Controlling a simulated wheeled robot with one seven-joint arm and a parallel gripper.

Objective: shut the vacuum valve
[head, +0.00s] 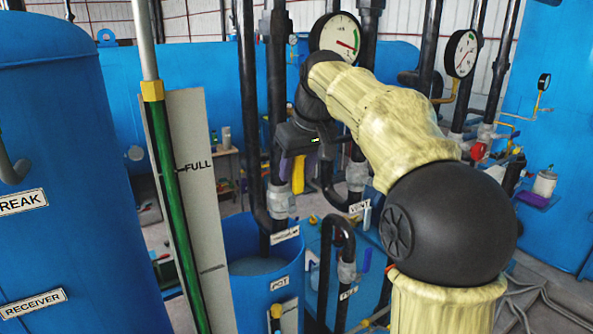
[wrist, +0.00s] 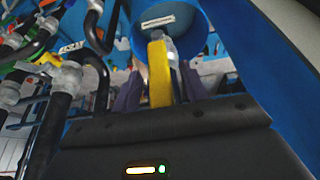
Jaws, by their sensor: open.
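The vacuum valve (head: 281,203) is a grey body on a black pipe above the blue pot, with a small white label below it that seems to read VACUUM. Its yellow lever (head: 298,173) stands upright from the body. In the wrist view the yellow lever (wrist: 159,75) lies between the two purple fingers of my gripper (wrist: 160,86), with the grey valve body (wrist: 171,50) beyond. The jaws are open, one finger on each side of the lever, with gaps visible. In the head view my wrist partly hides the gripper.
The blue pot (head: 256,292) stands below the valve. The vent valve (head: 357,176) and dark pipes are close on the right. A green sight tube (head: 178,220) with a FULL board and the blue receiver tank (head: 65,190) stand at left. Pressure gauges (head: 336,36) are behind my arm.

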